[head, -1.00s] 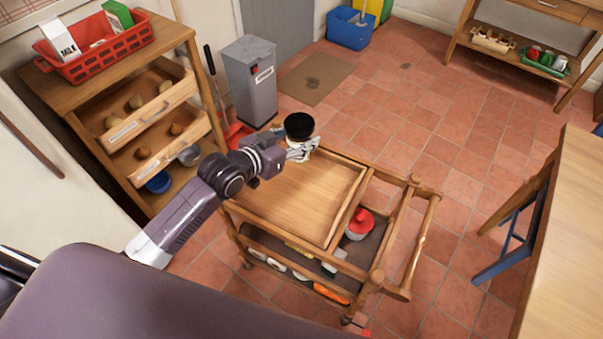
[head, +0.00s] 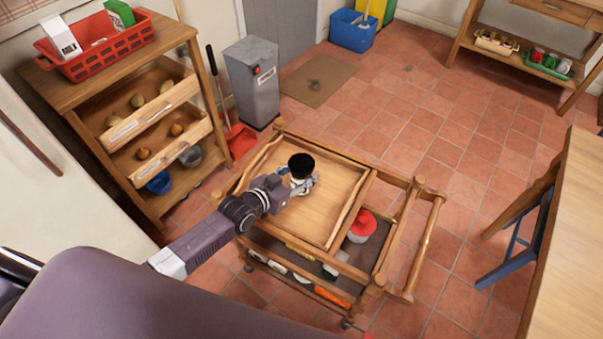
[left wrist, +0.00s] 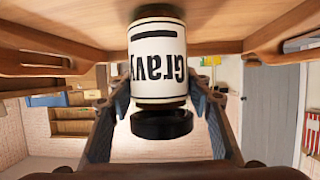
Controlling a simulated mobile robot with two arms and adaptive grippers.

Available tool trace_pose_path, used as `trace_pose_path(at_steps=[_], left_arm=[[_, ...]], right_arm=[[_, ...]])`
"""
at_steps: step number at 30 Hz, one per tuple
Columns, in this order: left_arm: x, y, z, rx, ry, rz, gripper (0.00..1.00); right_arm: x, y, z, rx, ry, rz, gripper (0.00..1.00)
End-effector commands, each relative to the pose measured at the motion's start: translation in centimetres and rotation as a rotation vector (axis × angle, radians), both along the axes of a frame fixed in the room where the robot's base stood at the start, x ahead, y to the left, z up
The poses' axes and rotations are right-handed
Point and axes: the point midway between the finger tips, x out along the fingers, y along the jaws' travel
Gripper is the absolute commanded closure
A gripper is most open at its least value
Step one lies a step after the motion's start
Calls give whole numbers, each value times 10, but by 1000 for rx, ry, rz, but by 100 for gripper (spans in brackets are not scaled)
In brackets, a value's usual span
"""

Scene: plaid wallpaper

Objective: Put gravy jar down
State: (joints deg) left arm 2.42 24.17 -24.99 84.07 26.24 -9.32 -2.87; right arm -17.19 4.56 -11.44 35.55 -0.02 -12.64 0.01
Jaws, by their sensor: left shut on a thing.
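The gravy jar (head: 302,165) has a black lid, and a small part of its pale body shows below it in the head view. In the left wrist view the picture is upside down, and the white label of the jar (left wrist: 158,65) reads "Gravy". My left gripper (head: 303,186) is shut on the jar, one finger on each side. The jar is upright over the wooden tray top (head: 330,205) of the trolley. Its base is at or very close to the wood; I cannot tell if it touches. My right gripper is not in view.
The tray top has a raised rim and is otherwise bare. A red-lidded pot (head: 361,226) stands on the trolley's lower shelf, right of the tray. A drawer unit (head: 150,120) with a red crate (head: 98,52) is at left. A table (head: 570,240) is at right.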

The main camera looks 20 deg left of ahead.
Motion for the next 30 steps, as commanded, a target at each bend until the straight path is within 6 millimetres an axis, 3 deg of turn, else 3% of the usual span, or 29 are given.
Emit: trace_pose_path(at_steps=[8,9,14,24,30], left_arm=[[1,0,-1,-1,-4,0,92],[0,0,-3,0,0,0,53],[0,0,-2,0,0,0,37],[0,0,3,0,0,0,37],[-26,10,11,2,2,-2,37]], right_arm=[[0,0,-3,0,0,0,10],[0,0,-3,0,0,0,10],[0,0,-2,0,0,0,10],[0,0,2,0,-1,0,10],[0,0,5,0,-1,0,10]])
